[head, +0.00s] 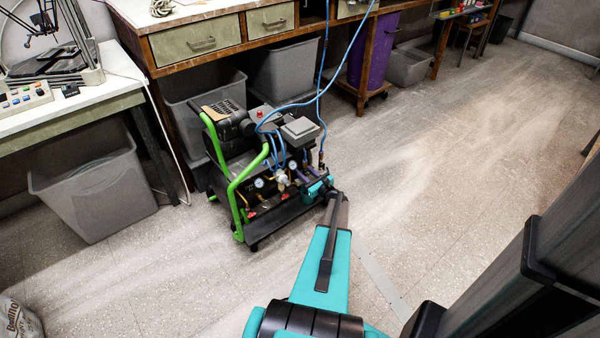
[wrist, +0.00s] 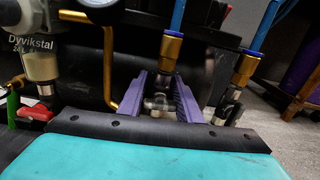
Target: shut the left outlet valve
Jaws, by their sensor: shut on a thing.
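The compressor (head: 236,196) with the green frame stands on the floor. In the wrist view the left outlet valve (wrist: 158,102) is a small metal piece below a brass fitting (wrist: 171,52) with a blue hose. My gripper (wrist: 167,101) has its two purple fingers on either side of this valve and is shut on it. The valve's handle position cannot be made out. The right outlet valve (wrist: 228,104) sits just right of the fingers, under its own brass fitting (wrist: 245,68). In the head view my gripper (head: 318,188) reaches the compressor's front right corner, and the valves are mostly hidden.
Blue hoses (head: 324,60) rise from the compressor. A filter unit (wrist: 38,62) and a bent brass pipe (wrist: 108,85) lie left of my fingers. Grey bins (head: 97,192) and a workbench (head: 215,45) stand behind. The floor to the right (head: 450,160) is clear.

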